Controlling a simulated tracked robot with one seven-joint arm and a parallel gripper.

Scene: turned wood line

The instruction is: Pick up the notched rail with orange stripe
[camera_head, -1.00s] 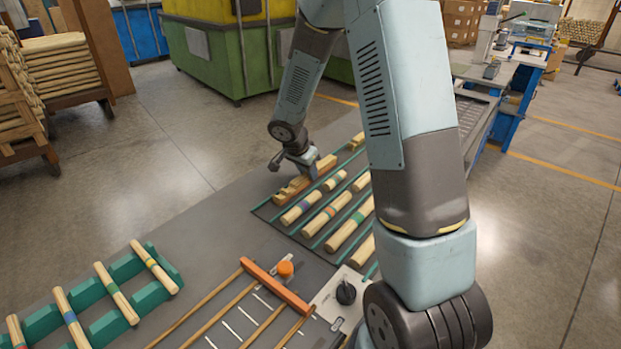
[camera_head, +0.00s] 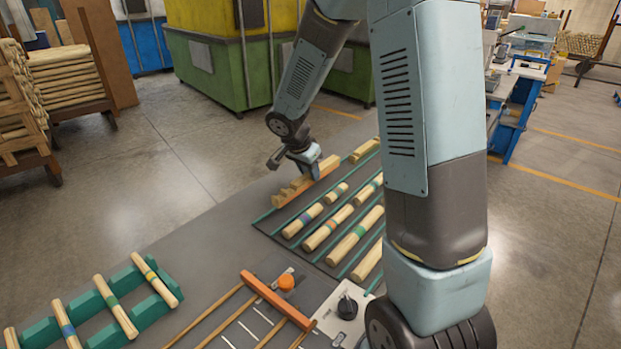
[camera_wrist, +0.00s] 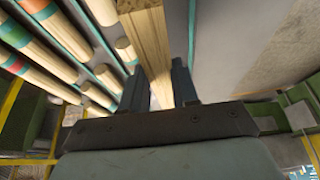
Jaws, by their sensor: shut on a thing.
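The notched rail (camera_head: 290,192) is a pale wooden bar with notches at its near left end and an orange tint along its side. It sits at the far left edge of the grey rack with teal dividers (camera_head: 312,222). My gripper (camera_head: 314,168) is shut on the rail near its far end, from above. In the wrist view the rail (camera_wrist: 146,45) runs between my two fingers (camera_wrist: 160,84). The orange stripe is not clear in the wrist view. I cannot tell whether the rail is clear of the surface.
Several banded dowels (camera_head: 327,228) lie in the rack beside the rail. Another short wooden piece (camera_head: 364,150) lies beyond it. A teal cradle (camera_head: 148,308) with striped dowels stands at left front. An orange-barred frame (camera_head: 276,299) and a black knob (camera_head: 347,307) are in front.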

